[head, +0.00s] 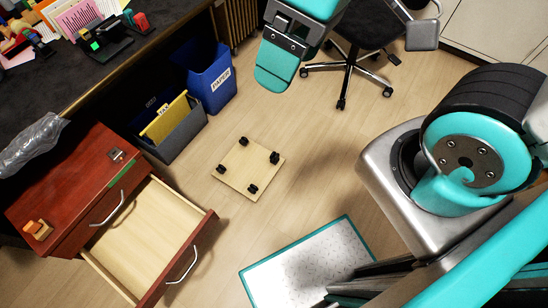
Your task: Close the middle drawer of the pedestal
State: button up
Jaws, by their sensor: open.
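The red-brown pedestal (72,190) stands at the left. The drawer just under its top drawer is pulled far out, toward the lower right; I take it as the middle drawer (150,235). It has pale wooden walls, looks empty, and carries a metal handle (183,266) on its front. The top drawer (122,182), with a green strip and its own handle, is shut. My gripper (274,82), teal and dark grey, hangs at the top middle, apart from the pedestal and the drawer. I see it side-on, so the gap between its fingers is hidden.
A grey bin (178,132) and a blue paper bin (212,82) stand beyond the pedestal, under the dark desk (60,65). A low wooden dolly (250,170) lies on the floor right of the drawer. An office chair (350,60) stands at the top. Some floor between is clear.

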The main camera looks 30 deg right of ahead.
aim_at(142, 251)
jog(key=u, duration=1.6)
jog(key=k, duration=0.45)
jog(key=z, duration=0.55)
